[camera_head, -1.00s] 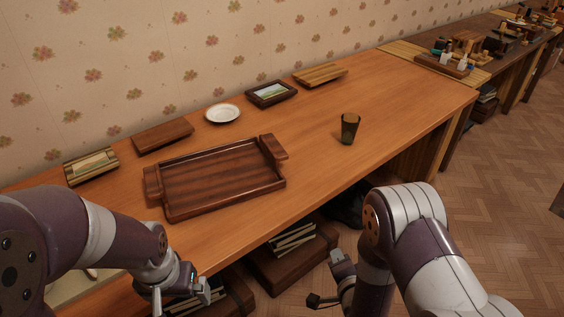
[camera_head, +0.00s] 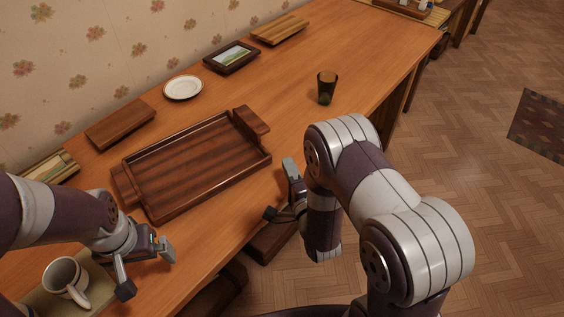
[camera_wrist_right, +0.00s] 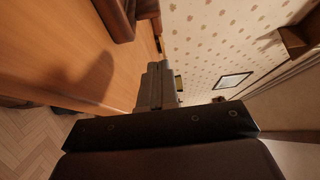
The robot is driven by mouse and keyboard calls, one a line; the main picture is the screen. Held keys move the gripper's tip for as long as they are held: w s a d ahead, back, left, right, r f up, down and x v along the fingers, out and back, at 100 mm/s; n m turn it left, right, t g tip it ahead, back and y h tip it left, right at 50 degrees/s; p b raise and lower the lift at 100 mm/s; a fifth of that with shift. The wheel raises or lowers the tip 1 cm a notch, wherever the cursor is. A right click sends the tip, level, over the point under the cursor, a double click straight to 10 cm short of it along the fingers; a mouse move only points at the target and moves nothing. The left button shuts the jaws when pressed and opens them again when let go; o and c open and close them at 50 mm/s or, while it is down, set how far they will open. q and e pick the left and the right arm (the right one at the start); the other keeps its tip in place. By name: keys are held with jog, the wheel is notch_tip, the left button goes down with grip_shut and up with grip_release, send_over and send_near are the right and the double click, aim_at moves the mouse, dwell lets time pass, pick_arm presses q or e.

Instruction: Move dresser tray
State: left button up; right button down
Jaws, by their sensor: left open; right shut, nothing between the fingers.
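The dark wooden tray (camera_head: 195,165) lies flat on the desk, with a raised handle at its left and right ends. It is empty. My left gripper (camera_head: 147,268) is open and empty, in front of the tray's left end and apart from it. My right gripper (camera_head: 282,192) is shut and empty, just off the tray's right front corner at the desk's front edge. In the right wrist view, its fingers (camera_wrist_right: 155,88) show close together, with brown wood (camera_wrist_right: 118,18), probably the tray, at the top.
A white mug (camera_head: 66,278) stands at the front left near my left gripper. A dark glass (camera_head: 327,88) stands right of the tray. Behind are a wooden board (camera_head: 120,124), a white plate (camera_head: 183,88), a framed picture (camera_head: 231,56) and a slatted wooden piece (camera_head: 280,29).

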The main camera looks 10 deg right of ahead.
aim_at(248, 128)
pick_arm(q)
jog(key=shift+w+a, duration=0.1)
jog(key=shift+w, duration=0.05)
pick_arm(e)
jog(key=w, duration=0.6)
jog(key=shift+a, duration=0.3)
pick_arm(q)
jog(key=shift+r, duration=0.15)
pick_arm(e)
jog(key=w+a, duration=0.2)
jog(key=shift+w+a, duration=0.1)
jog(key=shift+w, duration=0.3)
jog(key=shift+w+a, duration=0.35)
jog(key=shift+a, duration=0.05)
jog(key=shift+f, duration=0.1)
pick_arm(q)
notch_tip(248, 128, down, 2)
jog(key=shift+f+b, duration=0.25)
jog(key=shift+b, duration=0.85)
pick_arm(e)
jog(key=w+a, duration=0.2)
jog(key=a, duration=0.1)
jog(key=shift+w+f, duration=0.15)
jog(key=shift+w, duration=0.1)
jog(key=shift+w+a+r, duration=0.2)
jog(key=shift+w+a, duration=0.05)
jog(key=shift+d, duration=0.1)
